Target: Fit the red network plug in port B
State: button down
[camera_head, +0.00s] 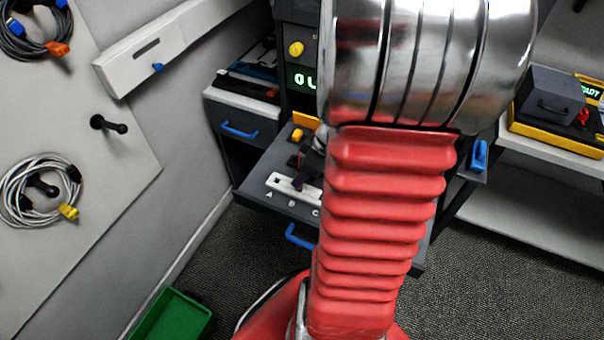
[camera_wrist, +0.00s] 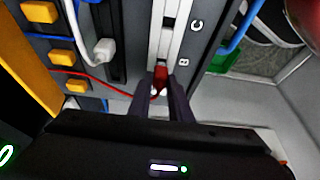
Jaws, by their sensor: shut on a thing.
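The red network plug (camera_wrist: 161,75) is between my gripper's fingertips (camera_wrist: 161,84) in the wrist view, with its thin red cable (camera_wrist: 95,79) running off to the left. My gripper is shut on it. The plug overlaps the white port strip (camera_wrist: 167,40), just below and left of the letter B; C is farther up. I cannot tell whether the plug is seated in a port or only in front of it. In the head view the strip (camera_head: 281,184) shows letters A, B and C, and my arm hides its right part. The plug is not discernible there.
A grey plug on a white cable (camera_wrist: 104,48) and several yellow blocks (camera_wrist: 61,57) lie left of the strip. Blue handles (camera_head: 300,237) stick out from the unit. Coiled cables (camera_head: 40,190) hang on the left wall panel. A green bin (camera_head: 172,318) stands on the floor.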

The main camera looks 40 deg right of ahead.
jog(key=shift+f, duration=0.75)
dwell(0.9)
jog(key=c, duration=1.5)
grip_release()
jog(key=shift+c, duration=0.2)
jog(key=shift+o, duration=0.4)
jog(key=o, duration=0.4)
jog(key=shift+r, duration=0.2)
jog(key=shift+r, duration=3.35)
